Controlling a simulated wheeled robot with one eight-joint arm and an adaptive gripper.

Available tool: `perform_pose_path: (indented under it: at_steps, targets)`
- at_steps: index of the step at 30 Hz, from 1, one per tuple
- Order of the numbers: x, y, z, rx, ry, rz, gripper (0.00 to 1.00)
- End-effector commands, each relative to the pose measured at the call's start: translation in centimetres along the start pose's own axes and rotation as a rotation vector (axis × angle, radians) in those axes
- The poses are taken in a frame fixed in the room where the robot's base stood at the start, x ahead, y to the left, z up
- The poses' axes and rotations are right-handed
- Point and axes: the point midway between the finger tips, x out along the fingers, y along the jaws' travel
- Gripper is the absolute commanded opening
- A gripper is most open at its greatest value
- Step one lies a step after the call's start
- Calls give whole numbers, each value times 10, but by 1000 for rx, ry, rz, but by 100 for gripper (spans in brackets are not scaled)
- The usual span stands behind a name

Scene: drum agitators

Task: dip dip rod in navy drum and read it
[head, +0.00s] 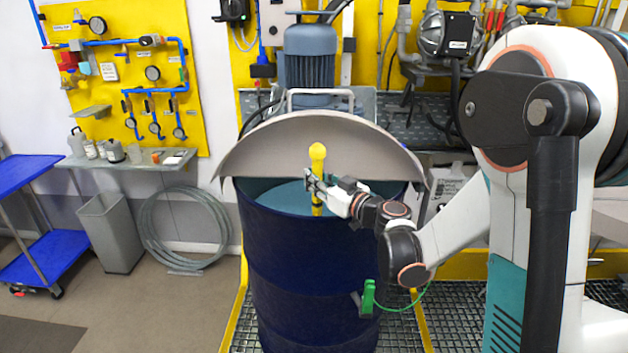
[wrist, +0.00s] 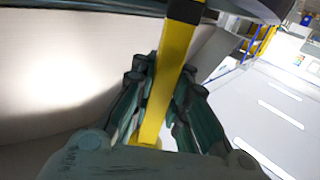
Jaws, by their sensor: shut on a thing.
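The navy drum (head: 310,275) stands upright in the middle of the head view, its front top open under a half-round grey cover. A teal surface shows inside it. The yellow dip rod (head: 317,153) with a ball end on top stands upright over the drum opening. My gripper (head: 316,187) is shut on the rod just below its upper part. In the wrist view my gripper's fingers (wrist: 165,105) close around the yellow rod (wrist: 172,82), which has a black band. The rod's lower end is hidden by the drum wall.
A grey-blue motor (head: 310,55) stands behind the cover (head: 320,145). A green clamp with a cable (head: 369,297) is on the drum's front right. A grey bin (head: 110,232), hose coil (head: 184,228) and blue cart (head: 45,255) stand left.

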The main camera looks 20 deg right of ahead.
Motion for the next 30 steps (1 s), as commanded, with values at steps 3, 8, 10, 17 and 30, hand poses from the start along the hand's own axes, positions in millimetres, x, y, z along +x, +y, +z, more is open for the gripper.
perform_pose_path:
  at_steps: [3, 8, 10, 17, 30]
  targets:
    - [0, 0, 0, 0, 0, 0, 0]
    - [0, 0, 0, 0, 0, 0, 0]
    - [0, 0, 0, 0, 0, 0, 0]
    - [0, 0, 3, 0, 0, 0, 0]
    - [0, 0, 5, 0, 0, 0, 0]
